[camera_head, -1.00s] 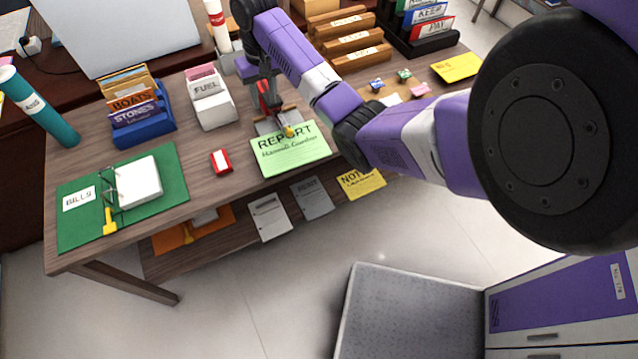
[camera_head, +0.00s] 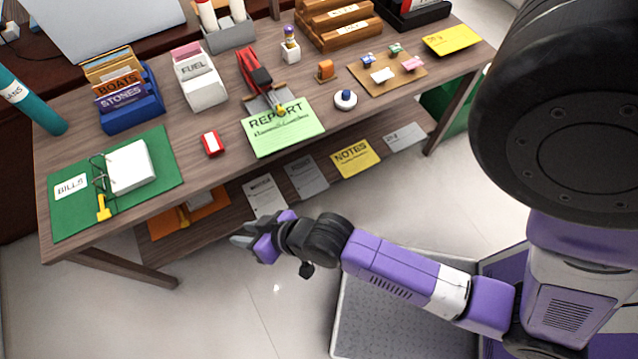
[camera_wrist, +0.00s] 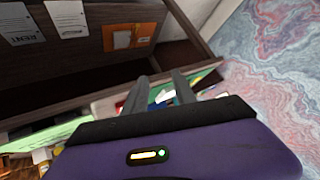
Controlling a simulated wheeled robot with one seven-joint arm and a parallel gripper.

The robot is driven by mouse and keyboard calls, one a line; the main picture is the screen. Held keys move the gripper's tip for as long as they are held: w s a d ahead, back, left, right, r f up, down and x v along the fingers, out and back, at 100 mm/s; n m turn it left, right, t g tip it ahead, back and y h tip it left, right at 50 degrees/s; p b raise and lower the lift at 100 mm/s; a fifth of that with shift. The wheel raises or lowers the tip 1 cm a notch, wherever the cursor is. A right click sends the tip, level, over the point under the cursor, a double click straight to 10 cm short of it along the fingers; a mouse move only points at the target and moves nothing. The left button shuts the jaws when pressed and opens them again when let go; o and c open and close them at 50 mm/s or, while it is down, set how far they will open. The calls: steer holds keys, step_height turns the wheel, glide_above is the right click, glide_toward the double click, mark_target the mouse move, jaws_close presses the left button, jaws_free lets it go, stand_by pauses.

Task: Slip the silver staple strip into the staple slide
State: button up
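The red and black stapler (camera_head: 254,70) stands on the desk behind the green report sheet (camera_head: 284,128), with its upper arm raised. Its silver staple slide (camera_head: 266,101) extends toward the sheet, and a small yellow piece sits near the slide's front end. I cannot make out the silver staple strip as a separate thing, in the slide or elsewhere. My gripper (camera_head: 238,240) is low in front of the desk, well away from the stapler. In the wrist view its two fingers (camera_wrist: 160,76) are apart with nothing visible held between them.
A red and white box (camera_head: 212,143) lies left of the report sheet. A white and blue round item (camera_head: 345,100) and an orange item (camera_head: 325,70) stand to its right. The desk's lower shelf (camera_head: 228,198) holds papers near my gripper. Floor in front is clear.

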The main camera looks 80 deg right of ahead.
steer(key=s+a+r+n+t, duration=0.1)
steer(key=s+r+n+t, duration=0.3)
steer(key=s+r, duration=1.3)
step_height(320, 180, up, 3)
steer(key=shift+a+r+n+t+y, duration=0.15)
steer(key=shift+n+t+y, duration=0.25)
steer(key=shift+n, duration=0.3)
steer(key=shift+f, duration=0.2)
step_height(320, 180, down, 3)
steer(key=b, duration=0.3)
steer(key=shift+o, duration=0.4)
